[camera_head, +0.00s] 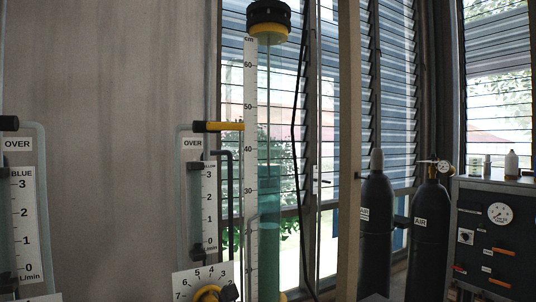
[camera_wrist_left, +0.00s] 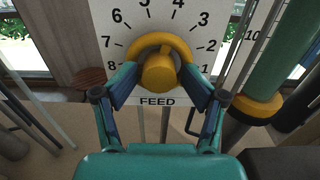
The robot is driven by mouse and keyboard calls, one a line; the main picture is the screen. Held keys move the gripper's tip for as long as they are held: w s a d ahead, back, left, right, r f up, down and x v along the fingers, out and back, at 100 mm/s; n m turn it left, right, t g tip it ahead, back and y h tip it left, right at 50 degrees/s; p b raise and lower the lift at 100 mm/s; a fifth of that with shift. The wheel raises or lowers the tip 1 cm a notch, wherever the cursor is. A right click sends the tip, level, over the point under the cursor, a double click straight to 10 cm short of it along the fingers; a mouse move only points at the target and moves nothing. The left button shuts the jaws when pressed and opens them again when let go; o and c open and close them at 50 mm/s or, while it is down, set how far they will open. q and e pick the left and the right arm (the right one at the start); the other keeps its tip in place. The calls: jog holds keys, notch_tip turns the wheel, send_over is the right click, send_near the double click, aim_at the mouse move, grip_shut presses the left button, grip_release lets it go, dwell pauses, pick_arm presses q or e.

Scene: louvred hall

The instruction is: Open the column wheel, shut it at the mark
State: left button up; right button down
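The yellow wheel (camera_head: 208,293) sits at the bottom edge of the head view on a white numbered dial plate (camera_head: 186,280). In the left wrist view the wheel (camera_wrist_left: 159,72) has a round central knob and the label FEED below it. My left gripper (camera_wrist_left: 160,78) has its two teal and blue fingers spread on either side of the knob. I cannot tell whether the fingertips touch it. The tall clear column (camera_head: 269,150) holds teal liquid in its lower part, beside a white cm scale (camera_head: 250,110). My right gripper is not in view.
Flow gauges marked OVER (camera_head: 209,205) and BLUE (camera_head: 25,225) stand left of the column. A yellow handle (camera_head: 220,126) juts toward the scale. Black AIR cylinders (camera_head: 376,225) and a control panel (camera_head: 495,235) stand at right. A post (camera_head: 348,150) rises between.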

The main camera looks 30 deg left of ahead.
pick_arm(q)
jog(key=v, duration=0.6)
jog(key=shift+s+d, duration=0.15)
jog(key=shift+d, duration=0.05)
jog(key=v, duration=1.2)
jog(key=shift+f, duration=0.15)
dwell(0.4)
